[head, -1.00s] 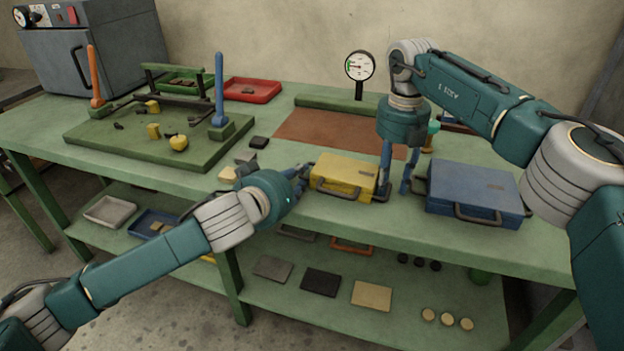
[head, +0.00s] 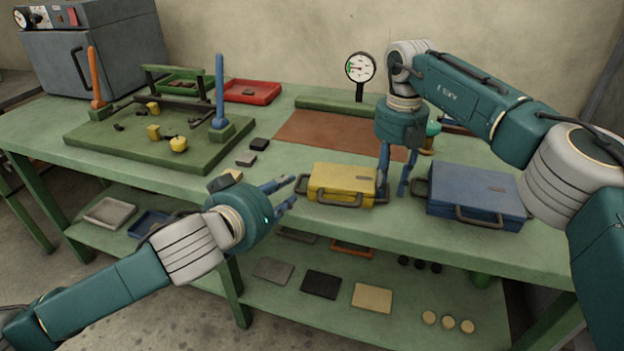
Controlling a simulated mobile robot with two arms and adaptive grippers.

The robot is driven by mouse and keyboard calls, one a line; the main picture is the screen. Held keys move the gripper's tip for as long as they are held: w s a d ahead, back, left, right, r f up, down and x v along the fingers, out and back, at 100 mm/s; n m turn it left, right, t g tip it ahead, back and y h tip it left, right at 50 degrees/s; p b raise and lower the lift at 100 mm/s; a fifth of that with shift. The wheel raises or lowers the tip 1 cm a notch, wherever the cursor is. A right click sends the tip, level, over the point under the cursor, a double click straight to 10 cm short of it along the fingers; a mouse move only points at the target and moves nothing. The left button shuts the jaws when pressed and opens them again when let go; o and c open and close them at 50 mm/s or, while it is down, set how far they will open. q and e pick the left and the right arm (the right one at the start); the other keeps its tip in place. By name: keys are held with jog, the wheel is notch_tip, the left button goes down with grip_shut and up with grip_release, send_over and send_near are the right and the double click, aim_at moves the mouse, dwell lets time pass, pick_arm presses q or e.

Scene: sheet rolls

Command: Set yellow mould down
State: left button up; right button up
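The yellow mould (head: 341,184), a flat case with handles, rests level on the green table (head: 200,179) near its front edge. My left gripper (head: 291,190) is just left of the mould, fingers spread, empty and apart from its left handle. My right gripper (head: 395,193) points down at the mould's right end, between it and the blue case. Its two fingers stand apart with a gap between them. The left finger overlaps the mould's right handle in the picture; whether they touch is hard to tell.
The blue case (head: 475,193) lies close to the right of my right gripper. Behind the mould are a brown mat (head: 330,130) and a dial gauge (head: 360,67). A green assembly board (head: 110,140) fills the table's left. Small dark and grey blocks lie near my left gripper.

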notch_tip(320, 180, up, 12)
dwell(0.4)
jog(key=shift+s+f, duration=0.1)
jog(key=shift+f, duration=0.1)
